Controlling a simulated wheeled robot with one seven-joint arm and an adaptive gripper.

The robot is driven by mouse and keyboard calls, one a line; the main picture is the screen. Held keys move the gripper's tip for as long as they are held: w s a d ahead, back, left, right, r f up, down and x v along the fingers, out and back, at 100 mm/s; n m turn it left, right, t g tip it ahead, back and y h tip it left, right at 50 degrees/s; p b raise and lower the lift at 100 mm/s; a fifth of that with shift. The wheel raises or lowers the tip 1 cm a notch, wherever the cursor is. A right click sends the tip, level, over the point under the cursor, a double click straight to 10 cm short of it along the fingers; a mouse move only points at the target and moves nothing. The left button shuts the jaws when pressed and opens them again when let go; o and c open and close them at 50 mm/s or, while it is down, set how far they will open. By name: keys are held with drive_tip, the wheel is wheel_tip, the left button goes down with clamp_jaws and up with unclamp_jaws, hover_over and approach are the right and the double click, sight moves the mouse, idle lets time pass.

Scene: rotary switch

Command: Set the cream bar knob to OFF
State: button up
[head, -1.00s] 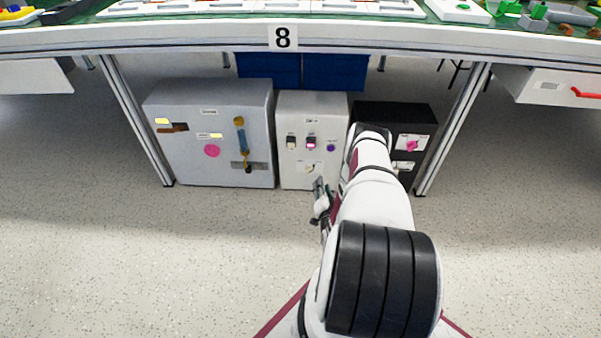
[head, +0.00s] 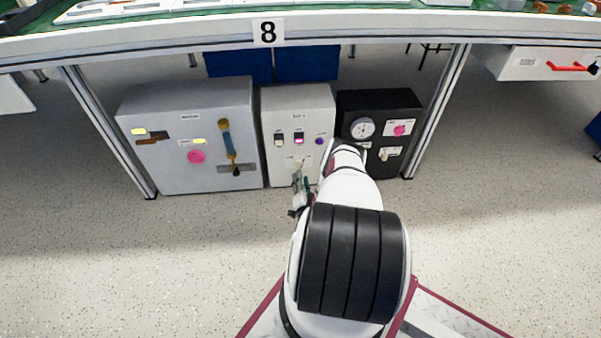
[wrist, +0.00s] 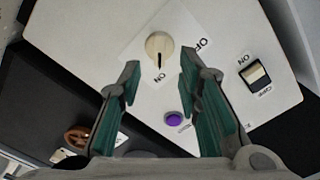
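The cream bar knob (wrist: 159,46) is a round knob on a white panel (wrist: 105,35). In the wrist view it sits just beyond and between my fingertips. Its dark mark points down toward the ON label (wrist: 162,77); the OFF label (wrist: 201,45) is to its right. My gripper (wrist: 160,62) is open, with green-padded fingers on either side of the knob's lower edge. I cannot tell whether they touch it. In the head view my gripper (head: 298,182) is in front of the white box (head: 270,95), low down, near the small knob (head: 301,162).
A cream rocker switch (wrist: 255,73) and a purple button (wrist: 174,117) share the panel. A grey box (head: 165,105) stands left, and a black box (head: 400,100) with a gauge (head: 362,127) stands right. The bench edge (head: 350,30) runs above. The floor in front is clear.

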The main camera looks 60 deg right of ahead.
sight(301, 167)
drive_tip(key=shift+b+x, duration=0.75)
drive_tip(key=shift+x, duration=1.65)
clamp_jaws()
